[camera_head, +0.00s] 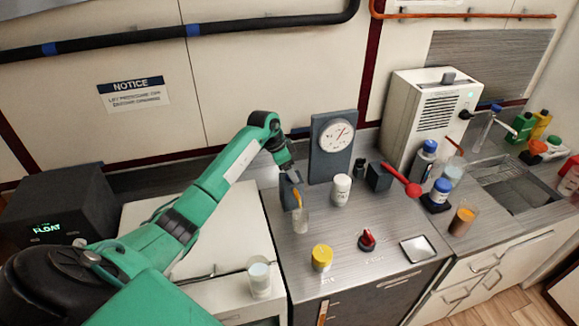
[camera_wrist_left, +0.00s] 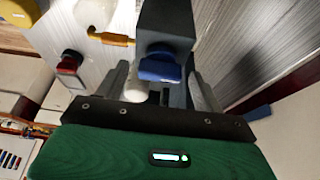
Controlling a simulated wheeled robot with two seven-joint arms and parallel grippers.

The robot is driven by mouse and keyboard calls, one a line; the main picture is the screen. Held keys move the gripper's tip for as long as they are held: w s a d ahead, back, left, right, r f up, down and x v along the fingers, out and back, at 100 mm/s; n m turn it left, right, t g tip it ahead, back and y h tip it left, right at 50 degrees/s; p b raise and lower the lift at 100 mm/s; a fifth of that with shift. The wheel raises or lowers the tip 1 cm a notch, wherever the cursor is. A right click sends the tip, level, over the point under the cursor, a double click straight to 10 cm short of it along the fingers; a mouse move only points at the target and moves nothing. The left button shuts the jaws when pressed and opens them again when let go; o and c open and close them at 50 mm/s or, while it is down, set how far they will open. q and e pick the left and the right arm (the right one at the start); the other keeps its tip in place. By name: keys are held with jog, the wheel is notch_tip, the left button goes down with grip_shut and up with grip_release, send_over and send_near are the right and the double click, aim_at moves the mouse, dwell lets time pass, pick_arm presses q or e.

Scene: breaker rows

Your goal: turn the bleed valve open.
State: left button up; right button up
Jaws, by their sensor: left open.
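A dark grey block (camera_head: 288,191) with an orange spout (camera_head: 297,197) stands on the metal counter, above a clear beaker (camera_head: 301,220). In the left wrist view the block (camera_wrist_left: 165,22) carries a blue knob (camera_wrist_left: 160,65), and the orange spout (camera_wrist_left: 110,38) juts left. This looks like the bleed valve; no label is readable. My left gripper (camera_head: 284,166) is over the block from behind. In the wrist view its open fingers (camera_wrist_left: 158,92) stand either side of the knob's lower end; I cannot tell whether they touch it.
A dial gauge (camera_head: 337,135) on a dark panel stands behind. Another beaker (camera_head: 259,278) stands left. Counter space between the knobs and bottle is clear.

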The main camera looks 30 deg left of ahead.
pick_arm(q)
jog(key=c, duration=1)
jog(key=shift+m, duration=0.4)
jog(key=shift+o, duration=0.2)
jog(key=m, duration=0.1)
jog(key=m+g+h+b, duration=0.1)
jog(key=m, duration=0.1)
jog(key=shift+w+a+m, duration=0.15)
jog(key=shift+m, duration=0.15)
jog(key=m+g+b, duration=0.1)
jog(key=m, duration=0.2)
jog(key=shift+w+m+g+h, duration=0.1)
jog(key=shift+m+g+h, duration=0.2)
jog(key=shift+m+g, duration=0.1)
jog(key=m+g+b, duration=0.1)
jog(key=m, duration=0.1)
jog(key=m+g+b, duration=0.1)
jog(key=m+b, duration=0.1)
jog(key=m, duration=0.1)
jog(key=shift+w+b, duration=0.15)
jog(key=shift+b, duration=0.15)
jog(key=m+g+b, duration=0.1)
jog(key=m+b, duration=0.1)
jog(key=m, duration=0.1)
jog(key=shift+m+y, duration=0.4)
jog(key=shift+m, duration=0.5)
jog(key=shift+c, duration=0.2)
jog(key=o, duration=1)
jog(key=shift+g, duration=0.3)
